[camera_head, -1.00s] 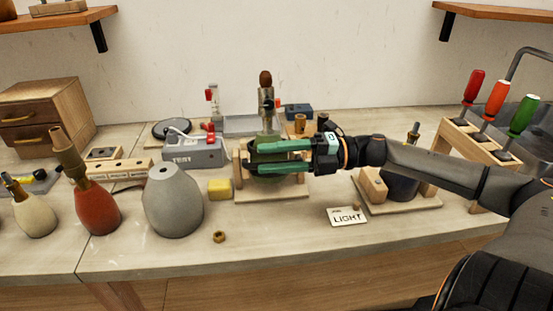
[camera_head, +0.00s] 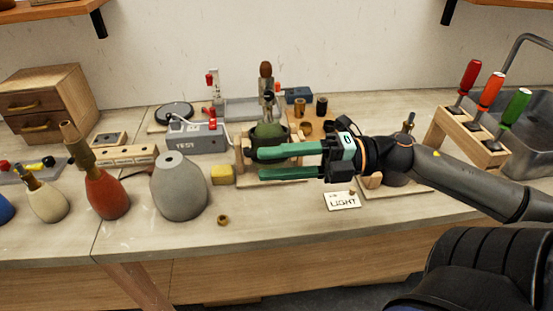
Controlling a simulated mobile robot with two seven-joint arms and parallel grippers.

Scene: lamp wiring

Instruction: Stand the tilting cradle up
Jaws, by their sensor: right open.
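The cradle (camera_head: 240,163) is a wooden stand with a dark ring, left of centre on the bench. A green lamp body (camera_head: 268,131) sits in it, with a metal neck and brown top above; it looks close to upright. My right gripper (camera_head: 260,164) comes in from the right with its two green fingers apart, one above the other, across the front of the cradle. The fingers hide the cradle's lower middle, so I cannot tell whether they touch it. Nothing shows between them. My left gripper is out of view.
The test box (camera_head: 195,138) is behind. A LIGHT card (camera_head: 342,200) lies in front. A screwdriver rack (camera_head: 470,135) stands right. The front bench strip is mostly clear.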

